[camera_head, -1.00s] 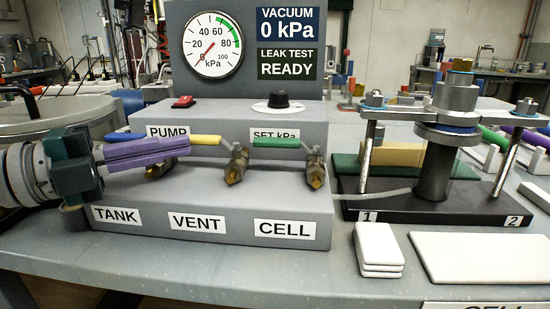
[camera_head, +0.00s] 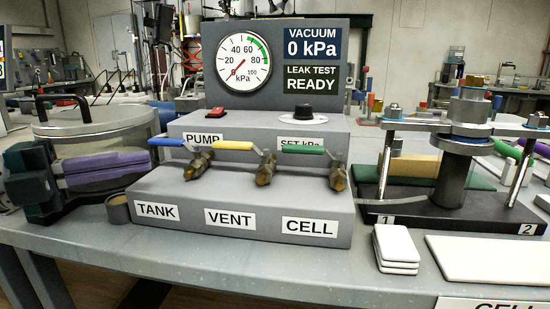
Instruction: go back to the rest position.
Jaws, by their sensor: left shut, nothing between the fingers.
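My left gripper (camera_head: 146,163), with purple fingers, is at the left of the view. Its fingers are together and hold nothing. It is in front of the round metal tank (camera_head: 100,125) and to the left of the grey valve panel (camera_head: 255,190). A gap shows between the fingertips and the panel's valves. The blue (camera_head: 166,142), yellow (camera_head: 232,145) and green (camera_head: 302,149) valve handles all point left from their brass bodies. My right gripper does not show.
The gauge (camera_head: 243,57) needle is near zero, and the display (camera_head: 311,47) reads 0 kPa. A metal cell (camera_head: 455,170) on a black base stands at the right. White pads (camera_head: 396,246) and a white plate (camera_head: 490,260) lie near the front edge.

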